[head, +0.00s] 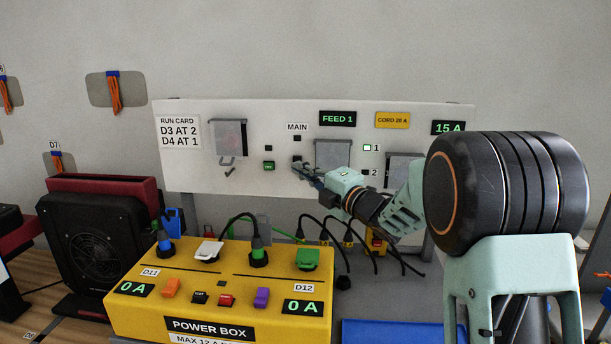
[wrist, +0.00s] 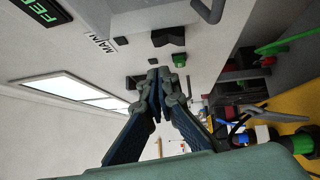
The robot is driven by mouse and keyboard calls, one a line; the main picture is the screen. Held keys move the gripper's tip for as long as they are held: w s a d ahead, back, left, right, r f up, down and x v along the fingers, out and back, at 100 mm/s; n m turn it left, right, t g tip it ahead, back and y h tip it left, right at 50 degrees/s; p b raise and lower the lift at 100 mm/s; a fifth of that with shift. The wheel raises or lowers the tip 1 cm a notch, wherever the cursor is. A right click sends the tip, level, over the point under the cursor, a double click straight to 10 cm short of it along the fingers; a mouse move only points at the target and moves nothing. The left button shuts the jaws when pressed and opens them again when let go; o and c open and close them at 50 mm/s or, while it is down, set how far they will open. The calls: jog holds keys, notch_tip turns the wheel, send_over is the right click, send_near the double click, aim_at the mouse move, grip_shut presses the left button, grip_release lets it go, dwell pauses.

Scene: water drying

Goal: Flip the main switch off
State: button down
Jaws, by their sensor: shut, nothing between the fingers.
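The white panel (head: 400,110) carries a MAIN label (head: 297,127); the label also shows sideways in the wrist view (wrist: 102,44). Below it in the head view is the dark main switch (head: 297,160), partly hidden by my gripper. In the wrist view the main switch (wrist: 168,36) is a black, angled piece. My gripper (head: 305,171) is at the panel just below and right of the switch in the head view. In the wrist view my gripper (wrist: 161,75) has its fingertips together and empty.
A green button (head: 268,165) with a small black square above it is left of the switch. Grey hinged covers (head: 230,137) (head: 332,153) flank the area. The yellow power box (head: 215,290) with plugs and cables stands in front. A black fan unit (head: 103,240) is at left.

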jog(key=v, duration=1)
jog(key=shift+r, duration=0.85)
